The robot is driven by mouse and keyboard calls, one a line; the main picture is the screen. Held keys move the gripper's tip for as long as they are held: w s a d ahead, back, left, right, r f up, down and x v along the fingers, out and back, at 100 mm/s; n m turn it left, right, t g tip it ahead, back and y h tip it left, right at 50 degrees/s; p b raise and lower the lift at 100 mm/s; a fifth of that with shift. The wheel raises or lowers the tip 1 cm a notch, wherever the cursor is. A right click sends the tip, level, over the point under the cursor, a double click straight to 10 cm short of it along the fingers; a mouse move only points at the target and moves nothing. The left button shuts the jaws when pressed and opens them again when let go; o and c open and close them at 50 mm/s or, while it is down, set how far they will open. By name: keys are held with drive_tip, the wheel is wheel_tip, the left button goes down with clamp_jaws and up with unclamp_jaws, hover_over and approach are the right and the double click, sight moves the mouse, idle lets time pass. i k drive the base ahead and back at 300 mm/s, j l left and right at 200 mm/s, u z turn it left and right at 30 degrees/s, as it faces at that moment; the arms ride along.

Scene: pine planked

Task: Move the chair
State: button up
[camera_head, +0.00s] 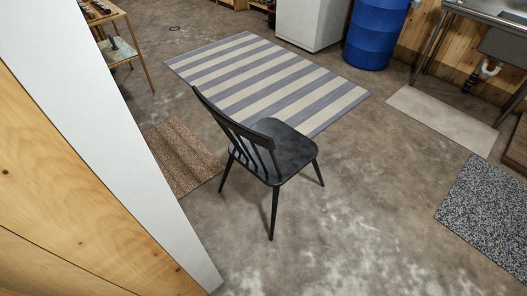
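A black wooden chair (284,150) with a slatted back stands upright on the concrete floor, near the middle of the head view. Its back is toward the left and its seat toward the right. One far leg is hidden behind the seat. The chair stands at the near corner of a striped rug and beside a brown mat. My gripper does not show in this view.
A wood-planked wall with a white edge (118,140) fills the left foreground. The striped rug (250,75), brown mat (185,155), pale mat (440,115) and speckled mat (490,215) lie flat. A blue barrel (375,32), white cabinet (308,22) and sink stand behind. Floor right of the chair is clear.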

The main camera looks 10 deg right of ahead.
sight(271, 150)
drive_tip(key=i+l, duration=0.35)
drive_tip(key=i+l+u, duration=0.1)
drive_tip(key=i+l, duration=0.5)
drive_tip(key=l, duration=0.2)
drive_tip(key=i+l+u, duration=0.15)
drive_tip(key=i+l, duration=0.5)
drive_tip(key=l, duration=0.2)
drive_tip(key=i+l+u, duration=0.1)
drive_tip(key=i+l, duration=0.15)
drive_tip(key=l, duration=0.2)
drive_tip(key=i+l, duration=0.3)
drive_tip(key=l, duration=0.15)
drive_tip(key=i+l+u, duration=0.1)
drive_tip(key=i+l, duration=0.2)
drive_tip(key=l, duration=0.15)
